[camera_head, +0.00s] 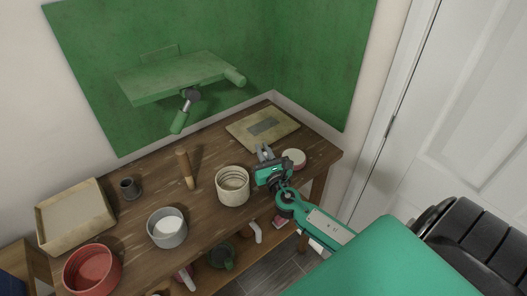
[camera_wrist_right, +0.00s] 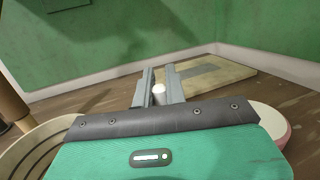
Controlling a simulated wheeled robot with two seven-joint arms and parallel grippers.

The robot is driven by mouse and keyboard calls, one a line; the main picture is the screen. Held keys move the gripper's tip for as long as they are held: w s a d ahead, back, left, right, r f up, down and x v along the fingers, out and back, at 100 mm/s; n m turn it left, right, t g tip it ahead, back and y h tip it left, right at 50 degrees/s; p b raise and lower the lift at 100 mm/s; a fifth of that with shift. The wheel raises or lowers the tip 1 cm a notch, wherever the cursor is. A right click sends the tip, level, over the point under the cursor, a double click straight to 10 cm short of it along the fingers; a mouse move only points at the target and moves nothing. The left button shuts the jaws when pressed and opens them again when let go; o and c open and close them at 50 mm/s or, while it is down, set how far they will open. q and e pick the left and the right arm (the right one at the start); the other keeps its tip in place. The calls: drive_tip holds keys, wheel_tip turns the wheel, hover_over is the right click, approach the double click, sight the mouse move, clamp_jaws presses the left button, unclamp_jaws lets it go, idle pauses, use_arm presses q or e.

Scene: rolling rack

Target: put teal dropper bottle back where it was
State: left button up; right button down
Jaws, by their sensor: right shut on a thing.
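My right gripper (camera_head: 265,153) reaches in over the right end of the wooden bench, between the ribbed cream pot and the pink-rimmed round dish. In the right wrist view its two grey fingers (camera_wrist_right: 160,90) are closed around a small white upright cylinder (camera_wrist_right: 159,95). This looks like the top of the dropper bottle; no teal part of it shows, and the rest is hidden behind the gripper body. In the head view the bottle cannot be made out. My left gripper is not in view.
The ribbed cream pot (camera_head: 233,188) stands just left of my right gripper, the pink-rimmed dish (camera_head: 294,159) just right. A flat tan board (camera_head: 243,136) lies behind. A wooden peg (camera_head: 186,170), grey pot (camera_head: 166,240), red bowl (camera_head: 92,284) and tray (camera_head: 103,191) stand further left.

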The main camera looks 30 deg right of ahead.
drive_tip(key=shift+f, duration=0.1)
drive_tip(key=c, duration=1.4)
unclamp_jaws()
drive_tip(key=shift+c, duration=0.2)
drive_tip(key=b+v, duration=0.3)
drive_tip(key=v, duration=0.7)
drive_tip(key=shift+s+a, duration=0.1)
drive_tip(key=shift+s, duration=0.3)
drive_tip(key=shift+s+a, duration=0.1)
drive_tip(key=shift+s, duration=0.45)
